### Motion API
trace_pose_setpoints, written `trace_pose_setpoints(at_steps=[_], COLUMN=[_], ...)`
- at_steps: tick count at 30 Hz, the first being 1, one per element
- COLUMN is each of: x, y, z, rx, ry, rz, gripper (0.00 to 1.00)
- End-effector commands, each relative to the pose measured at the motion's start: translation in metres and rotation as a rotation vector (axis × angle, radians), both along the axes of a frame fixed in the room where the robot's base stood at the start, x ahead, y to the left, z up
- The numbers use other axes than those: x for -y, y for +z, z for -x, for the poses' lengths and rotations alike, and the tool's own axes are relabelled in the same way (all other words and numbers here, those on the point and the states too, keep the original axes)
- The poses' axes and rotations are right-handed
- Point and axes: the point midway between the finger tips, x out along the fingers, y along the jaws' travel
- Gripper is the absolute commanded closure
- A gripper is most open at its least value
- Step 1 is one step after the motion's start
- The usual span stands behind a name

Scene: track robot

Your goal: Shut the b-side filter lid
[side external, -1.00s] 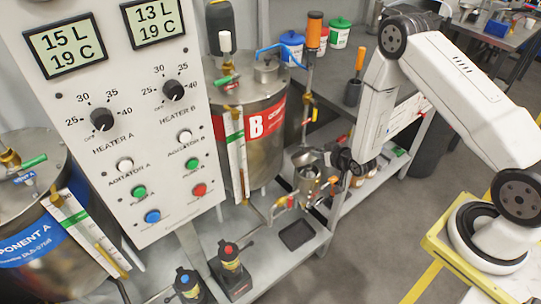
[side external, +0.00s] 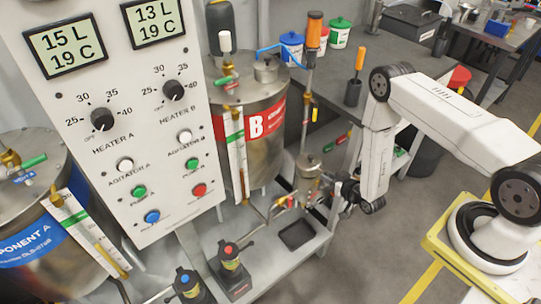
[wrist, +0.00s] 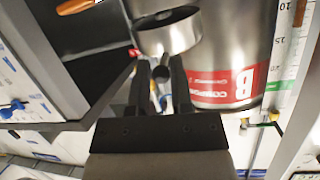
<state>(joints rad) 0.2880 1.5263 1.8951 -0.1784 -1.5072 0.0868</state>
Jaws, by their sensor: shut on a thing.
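The b-side filter (side external: 308,183) is a small metal cylinder at the lower right of the steel B tank (side external: 262,150). Its metal lid (side external: 309,160) lies about level on top; whether it is fully seated is too small to tell. My gripper (side external: 337,188) is just right of the filter, partly hidden by my wrist. In the wrist view, my gripper (wrist: 161,75) is shut on a small handle between its fingers, with a round, hollow metal part (wrist: 168,38) just beyond. Which filter part this is cannot be told clearly.
Valves and pipes (side external: 285,203) crowd the filter's base. A black tray (side external: 296,235) lies below it on the shelf. The control panel (side external: 120,120) stands at left. An orange-handled tool (side external: 359,62) stands on the bench behind.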

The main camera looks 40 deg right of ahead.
Motion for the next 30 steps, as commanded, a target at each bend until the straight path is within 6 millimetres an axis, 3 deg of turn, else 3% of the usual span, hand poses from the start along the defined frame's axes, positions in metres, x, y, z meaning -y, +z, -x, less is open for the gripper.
trace_pose_setpoints(at_steps=[6,17,21,30], x=[0.002,0.003,0.002,0.001], y=[-0.017,-0.028,-0.027,-0.026], z=[0.005,0.008,0.007,0.007], rx=[0.061,0.062,0.064,0.067], ry=[-0.009,-0.01,-0.007,-0.003], rz=[0.001,0.001,0.0,0.0], gripper=[1.0,1.0,0.59,0.59])
